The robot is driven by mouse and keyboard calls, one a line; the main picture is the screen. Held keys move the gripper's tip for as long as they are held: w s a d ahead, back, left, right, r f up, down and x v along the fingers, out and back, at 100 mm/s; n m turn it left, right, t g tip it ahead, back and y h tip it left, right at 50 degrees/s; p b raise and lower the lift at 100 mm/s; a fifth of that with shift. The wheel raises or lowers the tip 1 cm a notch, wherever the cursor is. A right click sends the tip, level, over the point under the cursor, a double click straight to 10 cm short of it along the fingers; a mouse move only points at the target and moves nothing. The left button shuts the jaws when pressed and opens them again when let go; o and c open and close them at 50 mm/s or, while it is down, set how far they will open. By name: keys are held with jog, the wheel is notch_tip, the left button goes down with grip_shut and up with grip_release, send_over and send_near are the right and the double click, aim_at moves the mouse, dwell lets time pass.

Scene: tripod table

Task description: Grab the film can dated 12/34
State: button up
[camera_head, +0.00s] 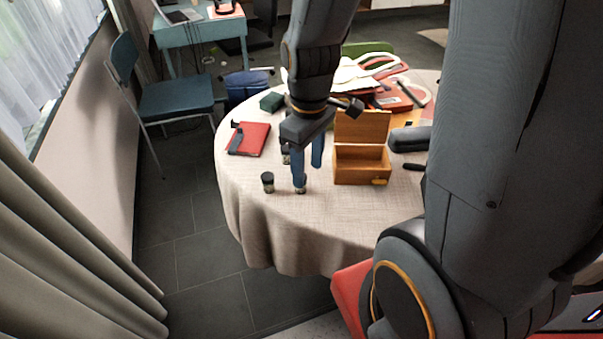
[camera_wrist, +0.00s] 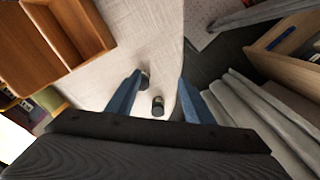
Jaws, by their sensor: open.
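Two small film cans with dark lids stand upright on the round cloth-covered table (camera_head: 255,215). One can (camera_head: 268,182) stands clear to the left of my gripper (camera_head: 308,174). The other can (camera_head: 301,187) is at the tip of one blue finger, partly hidden by it. My gripper points down, open, with nothing held between its fingers. In the wrist view one can (camera_wrist: 158,106) shows between the fingers, and the other can (camera_wrist: 145,80) is beside the left fingertip, partly covered. No date is readable on either can.
An open wooden box (camera_head: 361,163) stands right of my gripper. A red notebook (camera_head: 252,138) and a dark green box (camera_head: 272,102) lie farther back. A dark case (camera_head: 409,140) is right of the wooden box. The cloth's near left part is free.

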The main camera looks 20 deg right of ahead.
jog(key=w+n+p, duration=0.1)
jog(key=n, duration=0.2)
jog(key=w+n+p, duration=0.1)
jog(key=n+p, duration=0.1)
jog(key=n, duration=0.1)
jog(key=w+f+n+p, duration=0.1)
jog(key=w+n+p, duration=0.1)
jog(key=n, duration=0.1)
jog(key=shift+d+n, duration=0.15)
jog(key=shift+n, duration=0.15)
jog(key=n, duration=0.1)
jog(key=w+f+n+p, duration=0.1)
jog(key=n, duration=0.1)
jog(key=shift+f+p, duration=0.1)
jog(key=shift+p, duration=0.2)
jog(key=shift+w+f+n, duration=0.1)
jog(key=shift+f+n, duration=0.3)
jog(key=shift+f, duration=0.15)
jog(key=shift+w+f+p, duration=0.15)
jog(key=shift+f+p, duration=1.1)
jog(key=shift+f, duration=2.2)
jog(key=c, duration=1.1)
